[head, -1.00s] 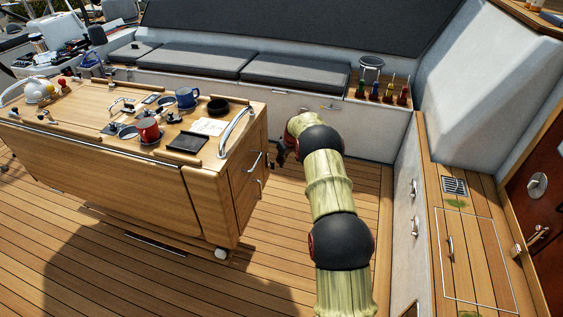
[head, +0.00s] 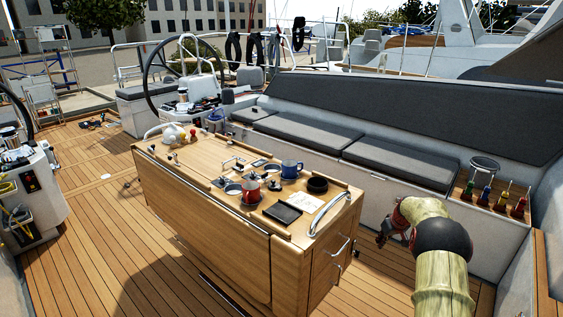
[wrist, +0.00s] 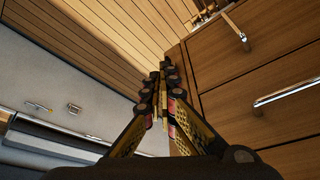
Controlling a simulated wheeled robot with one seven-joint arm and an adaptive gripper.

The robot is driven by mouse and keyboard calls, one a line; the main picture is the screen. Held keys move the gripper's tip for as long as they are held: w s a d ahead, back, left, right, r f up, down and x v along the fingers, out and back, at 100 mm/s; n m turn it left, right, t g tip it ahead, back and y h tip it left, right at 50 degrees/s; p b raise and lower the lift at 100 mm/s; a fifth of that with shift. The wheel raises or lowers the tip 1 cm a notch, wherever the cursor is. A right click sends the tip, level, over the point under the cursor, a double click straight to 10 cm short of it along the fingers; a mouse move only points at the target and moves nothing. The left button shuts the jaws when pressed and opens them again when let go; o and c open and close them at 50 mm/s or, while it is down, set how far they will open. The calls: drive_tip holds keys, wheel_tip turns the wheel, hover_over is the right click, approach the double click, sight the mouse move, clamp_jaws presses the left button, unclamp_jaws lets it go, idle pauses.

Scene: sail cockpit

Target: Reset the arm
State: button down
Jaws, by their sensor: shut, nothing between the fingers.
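My gripper (wrist: 162,68) is shut and empty in the wrist view, its two yellow and black fingers meeting at the tips. In the head view my arm comes up from the lower right, and my gripper (head: 383,239) shows small and dark at its end, apart from the right end of the wooden cockpit table (head: 215,225). In the wrist view the table's drawer front (wrist: 240,80) with metal handles fills the right side, close beside the fingers.
The table carries a blue mug (head: 291,169), a red mug (head: 251,191), a black tray (head: 283,213) and a dark bowl (head: 317,185). A cushioned bench (head: 385,165) runs behind. Several screwdrivers (head: 501,197) stand at the right. The deck (head: 75,215) at left is mostly clear.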

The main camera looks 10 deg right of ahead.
drive_tip(key=s+a+f+m+g+y, duration=0.1)
drive_tip(key=s+a+f+m+g, duration=0.15)
drive_tip(key=s+a, duration=0.5)
drive_tip(key=s+a+r+n+t, duration=0.1)
drive_tip(key=s+a+r+t, duration=0.1)
drive_tip(key=s+a+r, duration=1.4)
drive_tip(key=s+a+r+n+t+h, duration=0.1)
drive_tip(key=s+a+r, duration=1.5)
drive_tip(key=s, duration=0.6)
drive_tip(key=shift+a+t, duration=0.35)
drive_tip(key=shift+a, duration=0.65)
drive_tip(key=c, duration=2.6)
unclamp_jaws()
drive_tip(key=shift+s+n, duration=0.1)
drive_tip(key=shift+n, duration=0.15)
